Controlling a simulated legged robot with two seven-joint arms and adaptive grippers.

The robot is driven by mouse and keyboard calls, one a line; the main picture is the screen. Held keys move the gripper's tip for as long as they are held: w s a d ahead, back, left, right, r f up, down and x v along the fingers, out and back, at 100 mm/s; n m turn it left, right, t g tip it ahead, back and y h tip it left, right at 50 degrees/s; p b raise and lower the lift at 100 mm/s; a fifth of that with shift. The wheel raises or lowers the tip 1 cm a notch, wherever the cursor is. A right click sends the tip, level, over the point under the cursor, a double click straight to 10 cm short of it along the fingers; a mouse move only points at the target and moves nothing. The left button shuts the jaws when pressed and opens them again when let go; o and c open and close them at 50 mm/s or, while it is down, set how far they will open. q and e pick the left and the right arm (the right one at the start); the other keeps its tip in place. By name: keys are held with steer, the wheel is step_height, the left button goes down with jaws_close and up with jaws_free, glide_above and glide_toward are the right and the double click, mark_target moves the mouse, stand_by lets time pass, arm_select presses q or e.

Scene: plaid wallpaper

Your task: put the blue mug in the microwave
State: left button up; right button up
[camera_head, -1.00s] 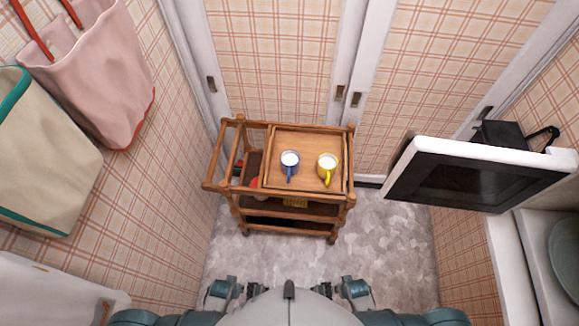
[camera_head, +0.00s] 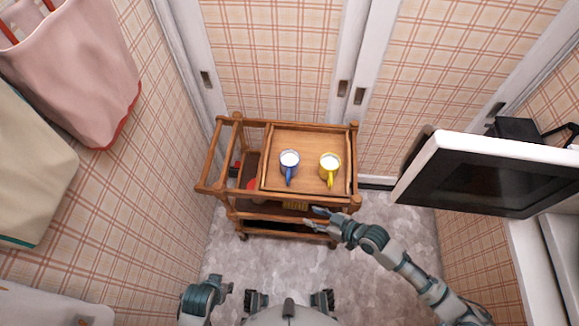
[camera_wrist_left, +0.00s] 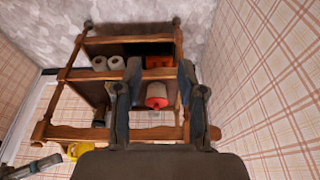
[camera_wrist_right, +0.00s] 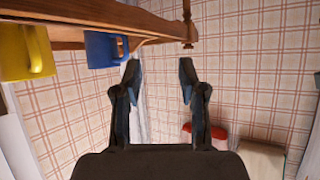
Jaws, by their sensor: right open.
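The blue mug (camera_head: 289,162) stands on the wooden tray on top of a cart, left of a yellow mug (camera_head: 330,167); its handle points toward me. My right gripper (camera_head: 322,219) is open and empty, in front of the cart's near edge, below and to the right of the blue mug in the head view. In the right wrist view the blue mug (camera_wrist_right: 103,49) is left of the open fingers (camera_wrist_right: 160,72). My left gripper (camera_wrist_left: 160,75) is open and empty, facing the cart's shelves. The microwave's open door (camera_head: 490,172) is at right; its inside is mostly out of view.
The wooden cart (camera_head: 208,188) has rails around its top and items on its lower shelves, including a red-topped container (camera_wrist_left: 156,95). A pink bag (camera_head: 85,75) hangs on the left wall. Grey floor (camera_head: 290,262) lies clear before the cart.

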steer(key=t, duration=0.1)
glide_toward(288, 181)
steer(key=w+a+f, duration=0.1)
steer(key=f, duration=0.1)
steer(key=w+a+f+b, duration=0.1)
steer(key=w+a, duration=0.1)
steer(key=shift+f, duration=0.4)
steer(key=shift+y, duration=0.3)
steer(key=b+x, duration=0.1)
steer(key=x, duration=0.3)
steer(key=shift+w+a+f+b, duration=0.2)
steer(key=shift+w+a+b, duration=0.05)
steer(key=shift+w+b, duration=0.05)
steer(key=shift+w+a+f, duration=0.1)
steer(key=shift+w+a, duration=0.2)
steer(key=shift+a, duration=0.05)
arm_select(q)
steer(key=w+d+r+t+h, duration=0.1)
steer(key=w+d+r+t, duration=0.1)
steer(key=w+t, duration=0.3)
steer(key=w+d, duration=0.1)
steer(key=w, duration=0.3)
steer(key=shift+w+t, duration=0.2)
steer(key=shift+t, duration=0.1)
arm_select(e)
steer(key=shift+c, duration=0.2)
arm_select(q)
steer(key=shift+d, duration=0.1)
arm_select(e)
jaws_close()
